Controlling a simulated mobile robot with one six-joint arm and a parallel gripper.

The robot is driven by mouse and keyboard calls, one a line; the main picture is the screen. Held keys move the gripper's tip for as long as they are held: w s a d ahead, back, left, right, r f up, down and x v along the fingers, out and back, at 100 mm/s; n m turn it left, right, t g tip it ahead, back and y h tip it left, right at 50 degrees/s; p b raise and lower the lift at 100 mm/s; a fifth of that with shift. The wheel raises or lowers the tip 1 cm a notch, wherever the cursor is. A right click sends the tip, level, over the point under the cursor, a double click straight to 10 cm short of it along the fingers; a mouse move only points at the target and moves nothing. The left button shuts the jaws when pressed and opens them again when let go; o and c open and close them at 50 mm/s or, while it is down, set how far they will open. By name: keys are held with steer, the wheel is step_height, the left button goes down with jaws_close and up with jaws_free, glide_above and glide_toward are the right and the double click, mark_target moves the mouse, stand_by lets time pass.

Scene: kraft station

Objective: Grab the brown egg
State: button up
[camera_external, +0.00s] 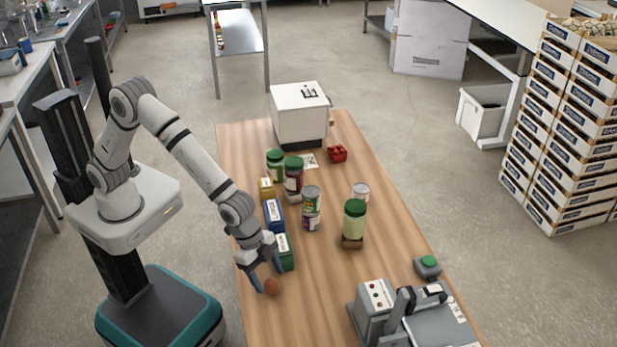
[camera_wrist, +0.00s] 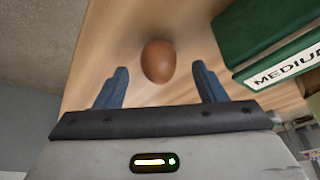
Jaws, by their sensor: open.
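The brown egg (camera_external: 272,286) lies on the wooden table near its left edge. In the wrist view the egg (camera_wrist: 158,61) sits just beyond and between the two blue fingertips. My gripper (camera_external: 266,278) reaches down beside the egg, with its fingers spread. In the wrist view my gripper (camera_wrist: 160,82) is open, and nothing is held. I cannot tell whether a finger touches the egg.
A green box (camera_external: 285,252) marked MEDIUM in the wrist view (camera_wrist: 275,40) stands close to the gripper. A blue box (camera_external: 273,216), jars and cans (camera_external: 311,208) stand farther back. A grey machine (camera_external: 375,310) is at the right front. The table between (camera_external: 315,290) is clear.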

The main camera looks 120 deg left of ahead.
mark_target(269, 279)
steer(key=shift+p+x, duration=0.3)
steer(key=shift+x, duration=1.5)
steer(key=shift+c, duration=0.4)
steer(key=c, duration=0.8)
